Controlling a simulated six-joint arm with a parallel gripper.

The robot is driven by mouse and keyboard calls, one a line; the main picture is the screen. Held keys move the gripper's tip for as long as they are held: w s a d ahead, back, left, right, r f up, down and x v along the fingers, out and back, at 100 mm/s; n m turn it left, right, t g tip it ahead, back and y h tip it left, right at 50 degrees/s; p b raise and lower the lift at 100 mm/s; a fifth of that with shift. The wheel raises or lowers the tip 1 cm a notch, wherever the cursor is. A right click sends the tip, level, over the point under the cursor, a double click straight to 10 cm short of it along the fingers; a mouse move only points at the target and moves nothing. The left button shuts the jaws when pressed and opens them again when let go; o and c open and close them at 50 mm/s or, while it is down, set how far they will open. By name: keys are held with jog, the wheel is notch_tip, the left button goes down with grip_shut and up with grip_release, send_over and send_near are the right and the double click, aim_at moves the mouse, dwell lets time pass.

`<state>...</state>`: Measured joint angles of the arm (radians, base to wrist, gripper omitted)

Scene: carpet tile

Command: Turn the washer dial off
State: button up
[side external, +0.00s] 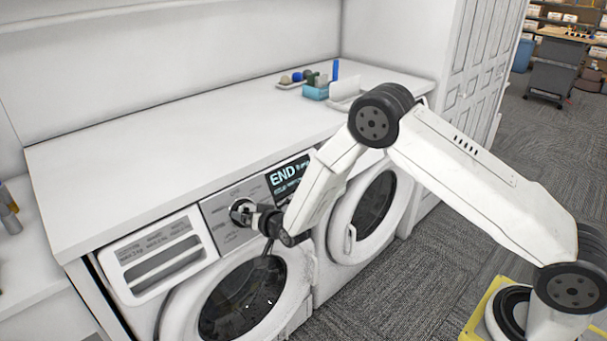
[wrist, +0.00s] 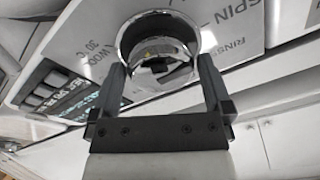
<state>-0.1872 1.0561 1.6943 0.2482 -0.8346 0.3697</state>
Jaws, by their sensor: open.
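The washer dial (side external: 240,211) is a round chrome knob on the grey control panel of the left front-loading machine. In the wrist view the shiny dial (wrist: 160,48) fills the upper middle, with labels such as "SPIN" and "RINSE" on the panel around it. My gripper (side external: 256,216) is at the dial, facing the panel. In the wrist view my gripper (wrist: 163,68) is open, with one dark finger on each side of the dial. I cannot tell whether the fingers touch it. The dial's pointer mark is not clear. The washer display (side external: 288,178) reads "END".
The washer door (side external: 240,297) is below the panel, and a detergent drawer (side external: 160,260) is to its left. A second machine (side external: 372,210) stands to the right. The white countertop (side external: 190,140) above is mostly clear, with small items and a blue box (side external: 315,92) at the back.

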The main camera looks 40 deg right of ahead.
jog(key=c, duration=0.9)
jog(key=shift+c, duration=0.2)
jog(key=shift+m, duration=0.3)
jog(key=m, duration=0.4)
jog(key=shift+a+h, duration=0.1)
jog(key=shift+h, duration=0.3)
jog(key=m, duration=0.5)
jog(key=shift+r+g, duration=0.1)
jog(key=shift+g, duration=0.2)
jog(key=m, duration=0.4)
jog(key=shift+w+m+h, duration=0.1)
jog(key=shift+m+h, duration=0.3)
jog(key=shift+r+m+g, duration=0.1)
jog(key=shift+m+g, duration=0.4)
jog(key=shift+m, duration=1.7)
